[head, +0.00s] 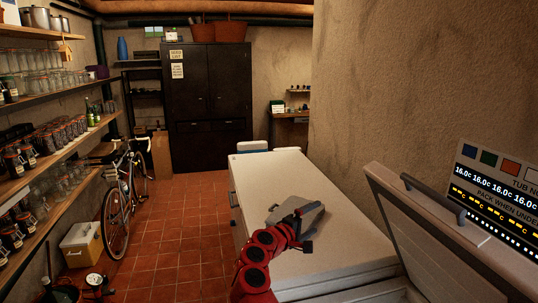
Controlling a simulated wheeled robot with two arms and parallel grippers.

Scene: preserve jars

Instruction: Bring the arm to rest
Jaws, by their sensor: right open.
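My right arm is red and rises from the bottom middle of the head view. Its dark gripper (304,230) is over the near part of a white chest (305,185) and is open. I see nothing held between its fingers. A flat grey piece (312,214) shows right beside the gripper; I cannot tell whether it lies on the chest top. My left gripper is not in view.
A raised pale lid (440,235) with a dark handle stands at the right, near a display panel (500,195). Shelves of glass jars (40,150) line the left wall. A bicycle (118,210) leans there. The tiled floor (185,240) between is clear. A dark cabinet (208,100) stands behind.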

